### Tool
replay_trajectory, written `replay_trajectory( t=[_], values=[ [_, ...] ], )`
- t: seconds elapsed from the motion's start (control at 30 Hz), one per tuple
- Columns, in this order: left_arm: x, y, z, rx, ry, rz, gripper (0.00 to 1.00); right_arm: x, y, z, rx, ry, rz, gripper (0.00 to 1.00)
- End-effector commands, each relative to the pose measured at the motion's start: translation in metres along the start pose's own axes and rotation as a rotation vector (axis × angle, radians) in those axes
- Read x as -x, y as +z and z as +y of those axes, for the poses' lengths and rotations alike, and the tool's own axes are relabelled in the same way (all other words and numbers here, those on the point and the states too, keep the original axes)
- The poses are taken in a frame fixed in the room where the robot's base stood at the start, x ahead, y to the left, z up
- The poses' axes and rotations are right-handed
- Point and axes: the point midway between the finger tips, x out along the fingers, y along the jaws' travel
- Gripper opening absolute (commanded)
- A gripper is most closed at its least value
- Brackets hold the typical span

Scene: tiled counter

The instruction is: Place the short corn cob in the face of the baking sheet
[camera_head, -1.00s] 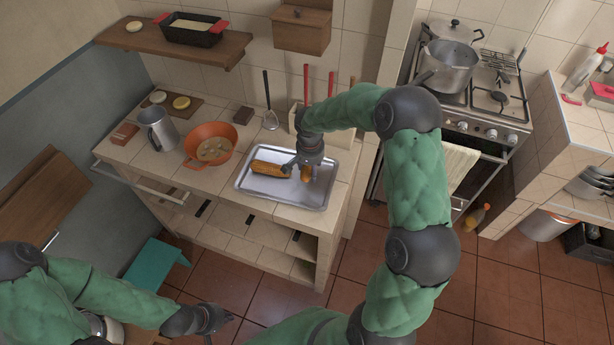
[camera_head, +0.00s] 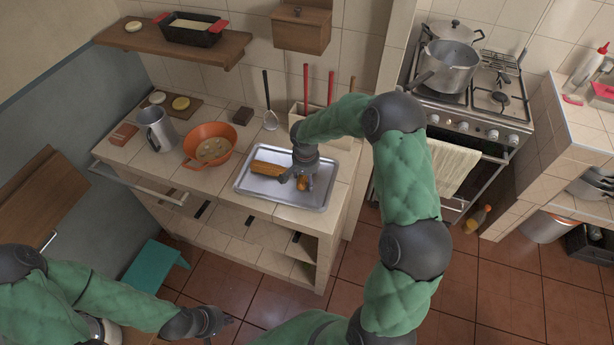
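The baking sheet (camera_head: 258,188) is a grey metal tray on the tiled counter. A longer corn cob (camera_head: 271,170) lies on its left part. The short corn cob (camera_head: 303,184) shows in part below my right gripper (camera_head: 296,184), over the right half of the sheet. The fingers partly hide the cob, and I cannot tell whether they grip it or whether it touches the sheet. My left gripper (camera_head: 217,320) is at the lower left, away from the counter, with its fingers too small to read.
An orange pan (camera_head: 208,143) and a metal jug (camera_head: 157,130) stand left of the sheet. A utensil holder (camera_head: 343,139) with red-handled tools stands behind it. A wooden shelf (camera_head: 172,41) holds a loaf pan above. The stove (camera_head: 470,120) is at the right.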

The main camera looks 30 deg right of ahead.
Motion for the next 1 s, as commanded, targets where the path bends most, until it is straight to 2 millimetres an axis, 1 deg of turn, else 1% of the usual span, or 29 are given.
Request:
replay_trajectory(
  t=[0.27,0.4,0.47,0.57,0.8,0.9,1.0],
  values=[
    [0.001,0.0,0.0,0.0,0.0,0.0,0.0,0.001,0.0,0.0,0.0,0.0,0.0,0.68],
    [0.005,0.0,0.002,0.0,0.0,0.0,0.0,0.006,-0.001,0.0,-0.001,-0.001,0.001,0.68],
    [0.006,0.0,0.002,0.0,0.0,0.0,0.0,0.015,-0.002,0.0,-0.002,-0.002,0.003,0.68],
    [0.009,0.0,0.003,0.0,0.0,0.0,0.0,0.033,-0.002,-0.001,-0.002,-0.003,0.004,0.68],
    [0.016,0.001,0.006,0.0,0.0,0.0,0.0,0.082,-0.001,-0.001,-0.001,-0.003,0.003,0.68],
    [0.018,0.001,0.006,0.0,0.0,0.0,0.0,0.099,-0.001,0.0,0.0,-0.002,0.003,0.68],
    [0.019,0.001,0.007,0.0,0.0,0.0,0.0,0.111,-0.001,0.0,0.0,-0.002,0.002,0.68]
  ],
)
